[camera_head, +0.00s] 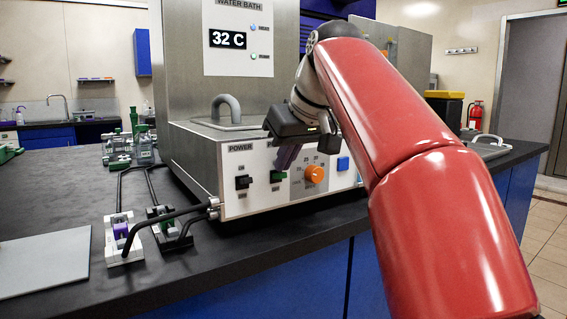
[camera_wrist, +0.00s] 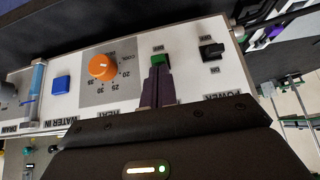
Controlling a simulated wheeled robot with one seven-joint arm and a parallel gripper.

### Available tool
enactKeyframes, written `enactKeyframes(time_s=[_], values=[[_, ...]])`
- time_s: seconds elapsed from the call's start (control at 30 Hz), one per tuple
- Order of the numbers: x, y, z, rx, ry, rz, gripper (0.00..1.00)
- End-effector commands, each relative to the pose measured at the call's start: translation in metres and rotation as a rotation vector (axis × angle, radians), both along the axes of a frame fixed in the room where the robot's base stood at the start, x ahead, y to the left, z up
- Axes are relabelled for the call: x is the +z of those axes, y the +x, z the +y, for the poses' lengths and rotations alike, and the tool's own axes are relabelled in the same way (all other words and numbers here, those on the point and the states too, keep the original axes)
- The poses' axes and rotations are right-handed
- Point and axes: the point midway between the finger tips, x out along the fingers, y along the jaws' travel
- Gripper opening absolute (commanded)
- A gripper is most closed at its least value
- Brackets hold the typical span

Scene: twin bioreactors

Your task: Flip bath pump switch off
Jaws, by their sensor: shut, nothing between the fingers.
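The water bath panel (camera_head: 228,205) carries a green switch (camera_head: 278,177) between a black switch (camera_head: 243,182) under the POWER label and an orange knob (camera_head: 315,174). The green switch, which seems to be the pump switch, also shows in the wrist view (camera_wrist: 160,60). Its heading is hidden by my fingers. My gripper (camera_head: 284,164) is shut and empty, its purple fingers angled down to the green switch. In the wrist view my gripper's fingertips (camera_wrist: 158,68) overlap the green switch's edge; I cannot tell whether they touch.
A blue button (camera_head: 343,163) sits right of the knob. Tubing clamps (camera_head: 122,238) with black hoses stand left of the bath. A grey plate (camera_head: 45,262) lies on the dark bench.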

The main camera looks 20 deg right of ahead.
Motion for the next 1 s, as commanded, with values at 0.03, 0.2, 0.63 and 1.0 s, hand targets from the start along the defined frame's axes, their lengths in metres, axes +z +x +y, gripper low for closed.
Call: enactKeyframes(time_s=[0.03,0.2,0.63,1.0], values=[[-0.008,-0.002,-0.001,-0.001,0.007,-0.022,0.0],[-0.016,-0.006,-0.002,-0.001,0.042,-0.129,0.0],[-0.014,-0.01,-0.003,0.0,0.094,-0.291,0.0],[0.0,-0.011,-0.003,0.001,0.094,-0.29,0.0]])
